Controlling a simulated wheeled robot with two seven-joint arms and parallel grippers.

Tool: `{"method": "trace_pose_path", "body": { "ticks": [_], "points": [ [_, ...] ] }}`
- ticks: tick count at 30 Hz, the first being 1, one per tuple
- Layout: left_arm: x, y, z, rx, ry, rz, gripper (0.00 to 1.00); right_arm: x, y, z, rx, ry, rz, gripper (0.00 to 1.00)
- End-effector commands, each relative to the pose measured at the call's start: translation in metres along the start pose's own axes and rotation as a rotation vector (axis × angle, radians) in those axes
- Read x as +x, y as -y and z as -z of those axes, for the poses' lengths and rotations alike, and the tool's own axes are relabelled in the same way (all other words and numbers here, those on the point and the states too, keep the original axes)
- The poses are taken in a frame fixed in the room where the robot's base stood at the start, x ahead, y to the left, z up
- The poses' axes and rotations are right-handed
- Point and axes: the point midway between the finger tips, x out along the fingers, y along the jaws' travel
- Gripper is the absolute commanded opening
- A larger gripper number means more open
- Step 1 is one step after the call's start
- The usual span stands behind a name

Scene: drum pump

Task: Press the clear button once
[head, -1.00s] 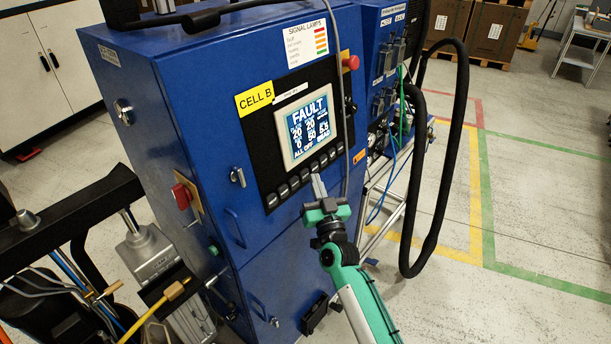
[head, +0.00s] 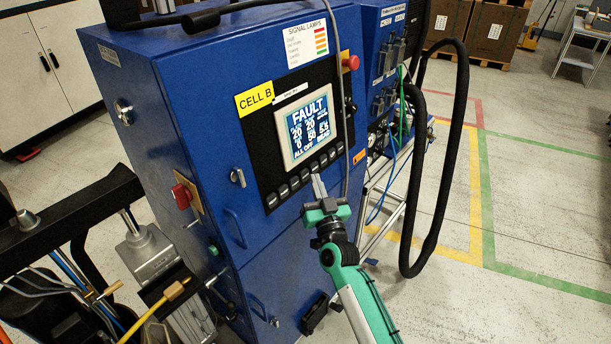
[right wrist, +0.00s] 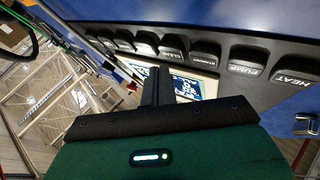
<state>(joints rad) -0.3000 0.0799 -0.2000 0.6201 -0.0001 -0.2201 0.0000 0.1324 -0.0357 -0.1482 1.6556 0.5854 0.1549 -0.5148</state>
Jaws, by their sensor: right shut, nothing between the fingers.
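The clear button (right wrist: 172,48) is a dark key in a row under the screen of the blue cabinet's panel. In the head view it appears to be the key (head: 307,174) just beyond my right fingertips. My right gripper (head: 318,178) is shut and empty, its narrow fingers pointing up at the button row. In the right wrist view the fingers (right wrist: 154,72) end just below the clear button; I cannot tell whether they touch it. The screen (head: 308,125) reads FAULT, with several numbers and ALL OFF. My left gripper is not in view.
Neighbouring keys, including PUMP (right wrist: 244,65) and HEAT (right wrist: 293,80), sit close along the same row. A red knob (head: 350,62) is at the panel's upper right. A thick black hose (head: 459,130) loops down at the right. Open floor lies beyond it.

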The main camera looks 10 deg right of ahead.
Motion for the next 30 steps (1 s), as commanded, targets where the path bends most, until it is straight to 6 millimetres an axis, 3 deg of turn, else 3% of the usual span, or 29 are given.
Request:
{"method": "trace_pose_path", "body": {
  "ticks": [30],
  "points": [
    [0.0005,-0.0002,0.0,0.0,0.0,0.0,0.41,0.0059,0.0045,-0.0042,0.0,0.0,0.0,0.0]
  ]
}}
